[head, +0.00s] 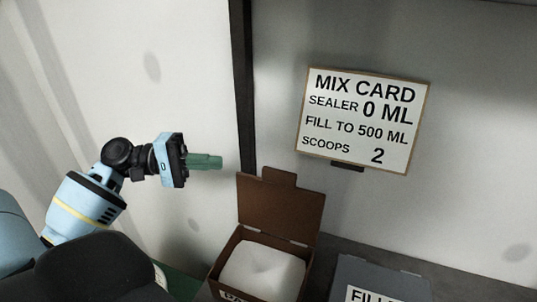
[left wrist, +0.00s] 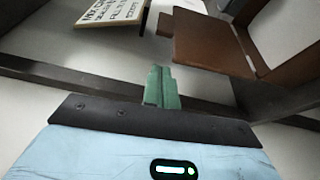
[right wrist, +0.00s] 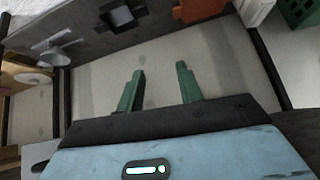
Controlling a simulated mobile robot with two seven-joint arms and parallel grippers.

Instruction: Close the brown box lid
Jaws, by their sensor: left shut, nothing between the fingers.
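The brown box (head: 228,258) stands at the bottom middle of the head view, with white material inside it. Its brown lid (head: 280,207) stands raised at the back, upright and leaning slightly, with a tab on its top edge. The lid also shows in the left wrist view (left wrist: 208,45). My left gripper (head: 219,162) is shut and empty, to the left of the lid's top edge and apart from it. In the right wrist view, my right gripper (right wrist: 161,84) is open with nothing between its fingers. It is outside the head view.
A grey box (head: 383,275) stands right of the brown box. A mix card (head: 362,120) is on the wall behind, and a dark post (head: 243,85) stands near my left gripper. The right wrist view shows a green basket (right wrist: 301,14) at top right.

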